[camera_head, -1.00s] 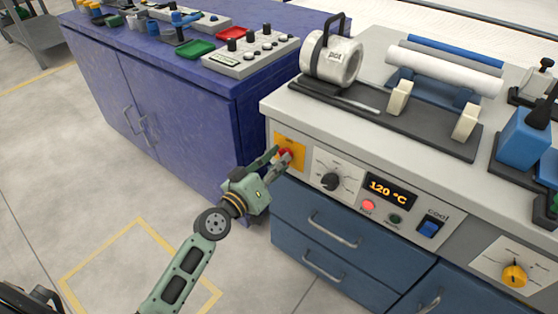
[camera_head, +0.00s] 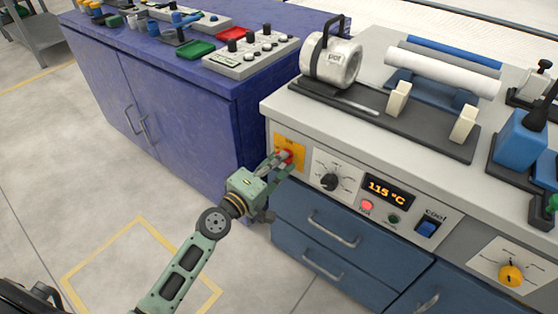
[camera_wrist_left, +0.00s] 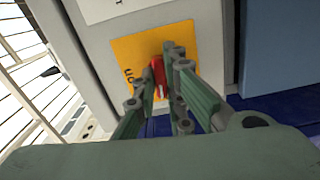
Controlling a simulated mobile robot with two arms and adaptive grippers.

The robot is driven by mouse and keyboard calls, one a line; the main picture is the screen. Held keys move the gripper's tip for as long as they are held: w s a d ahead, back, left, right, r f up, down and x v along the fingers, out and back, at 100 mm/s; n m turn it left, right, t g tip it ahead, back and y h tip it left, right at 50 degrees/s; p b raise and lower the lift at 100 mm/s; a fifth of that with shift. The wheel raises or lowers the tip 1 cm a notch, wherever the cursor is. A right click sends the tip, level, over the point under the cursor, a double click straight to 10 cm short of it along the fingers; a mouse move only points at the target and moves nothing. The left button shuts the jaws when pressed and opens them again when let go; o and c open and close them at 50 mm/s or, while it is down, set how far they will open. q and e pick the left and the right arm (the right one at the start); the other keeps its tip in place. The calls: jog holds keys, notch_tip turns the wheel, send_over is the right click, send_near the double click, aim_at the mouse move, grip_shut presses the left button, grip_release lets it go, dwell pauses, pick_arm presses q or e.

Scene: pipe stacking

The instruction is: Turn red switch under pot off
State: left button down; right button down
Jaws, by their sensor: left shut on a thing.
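The red switch (camera_head: 287,156) sits on a yellow plate (camera_head: 290,141) on the front panel of the grey-topped workbench. A cylindrical pot (camera_head: 345,62) labelled "pot" with a black handle lies on the bench top above it. My left gripper (camera_head: 281,160) is at the plate, shut on the red switch. In the left wrist view the switch (camera_wrist_left: 158,76) shows between the fingers, partly hidden by them, against the yellow plate (camera_wrist_left: 128,54). The switch's exact angle is hard to tell. My right gripper is not in view.
Right of the switch are a black dial (camera_head: 329,181), a display (camera_head: 388,191) reading 115 °C, a lit red lamp (camera_head: 367,205) and a blue rocker switch (camera_head: 428,228) labelled "cool". Blue drawers (camera_head: 335,229) lie below. A purple cabinet (camera_head: 190,120) stands at left. Floor in front is clear.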

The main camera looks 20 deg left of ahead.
pick_arm(q)
jog(key=shift+n, duration=0.6)
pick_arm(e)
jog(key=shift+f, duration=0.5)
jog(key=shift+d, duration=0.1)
pick_arm(q)
jog(key=c, duration=1.8)
grip_release()
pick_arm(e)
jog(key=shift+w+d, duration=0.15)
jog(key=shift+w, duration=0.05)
pick_arm(q)
jog(key=v, duration=1.2)
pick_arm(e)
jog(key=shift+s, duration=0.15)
pick_arm(q)
jog(key=shift+d, duration=0.1)
